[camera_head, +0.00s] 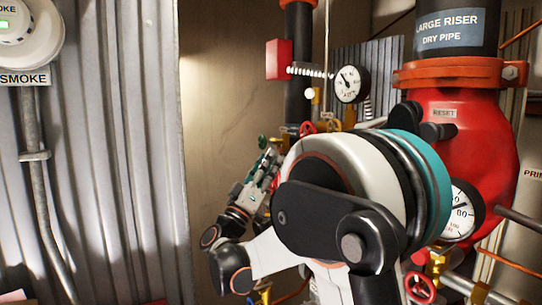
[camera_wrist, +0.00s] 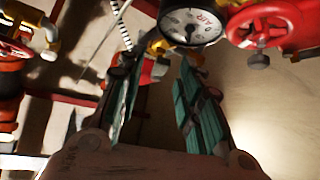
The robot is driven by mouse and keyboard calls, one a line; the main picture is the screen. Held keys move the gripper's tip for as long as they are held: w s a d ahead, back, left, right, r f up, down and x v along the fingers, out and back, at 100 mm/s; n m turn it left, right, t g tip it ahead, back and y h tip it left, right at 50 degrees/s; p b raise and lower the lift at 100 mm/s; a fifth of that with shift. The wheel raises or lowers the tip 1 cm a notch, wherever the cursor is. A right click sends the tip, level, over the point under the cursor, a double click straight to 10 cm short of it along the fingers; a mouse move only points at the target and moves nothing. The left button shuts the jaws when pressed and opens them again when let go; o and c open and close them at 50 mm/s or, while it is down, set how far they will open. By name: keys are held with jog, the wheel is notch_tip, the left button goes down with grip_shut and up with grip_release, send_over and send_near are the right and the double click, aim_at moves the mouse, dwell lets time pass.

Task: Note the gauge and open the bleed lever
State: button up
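A round white gauge (camera_head: 349,84) with a black rim is mounted among the pipes at upper centre. A second white gauge (camera_head: 461,213) shows at right, partly hidden by my arm; "80" is legible on it. A gauge face (camera_wrist: 191,26) also shows at the top of the wrist view; I cannot read a value reliably. My gripper (camera_head: 268,160) is beside the pipework, left of my wrist. In the wrist view its two green-padded fingers (camera_wrist: 158,85) are apart, with nothing clearly held. A red part (camera_wrist: 150,72) shows beyond the gap. I cannot identify the bleed lever.
A red riser valve body (camera_head: 458,130) under a "LARGE RISER DRY PIPE" label fills the right. A red box (camera_head: 279,60) sits on the pipe. Corrugated wall (camera_head: 120,150) stands at left.

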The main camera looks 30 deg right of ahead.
jog(key=shift+x, duration=1.1)
grip_shut()
jog(key=m+g+h+b, duration=0.1)
jog(key=m+g, duration=0.2)
jog(key=m, duration=0.1)
jog(key=w+m+g+h+b, duration=0.1)
jog(key=m+g, duration=0.2)
jog(key=g, duration=0.1)
jog(key=w+m+g+h+b, duration=0.1)
jog(key=m+g, duration=0.2)
jog(key=m, duration=0.1)
jog(key=shift+f+m+g+b, duration=0.25)
jog(key=shift+m+g+b, duration=0.05)
jog(key=shift+b, duration=0.1)
